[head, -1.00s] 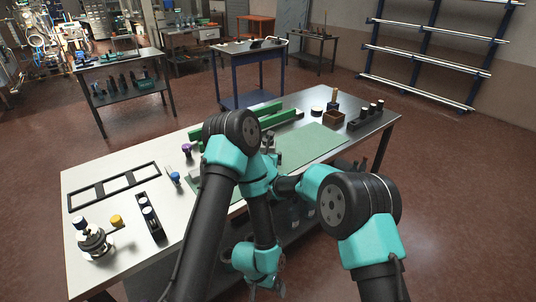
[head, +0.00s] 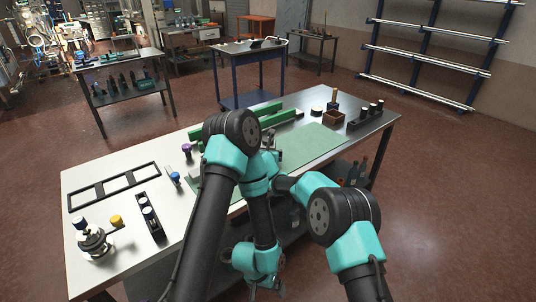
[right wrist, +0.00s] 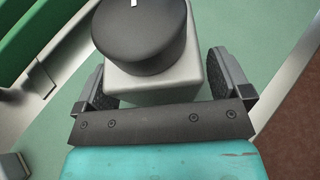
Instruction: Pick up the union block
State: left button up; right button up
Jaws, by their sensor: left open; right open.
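In the right wrist view, a pale grey square block (right wrist: 185,88) with a round black cap (right wrist: 145,35) on it sits between the fingers of my right gripper (right wrist: 161,76). It appears to be the union block. The fingers are open, one on each side, with a visible gap at the right finger. Part of the block is hidden behind the gripper body. In the head view my left arm hides this block and most of the right gripper. My left gripper (head: 279,287) hangs low in front of the table, small and partly hidden by its wrist.
The green mat (head: 306,146) lies under the work area, with green rails (head: 270,117) behind it. A black frame (head: 115,187) and a valve-like fitting (head: 94,243) are at the left.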

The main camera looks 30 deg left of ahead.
jog(key=c, duration=1.1)
jog(key=shift+r, duration=0.1)
jog(key=shift+c, duration=0.4)
jog(key=shift+r, duration=0.1)
notch_tip(320, 180, up, 10)
jog(key=shift+f, duration=0.1)
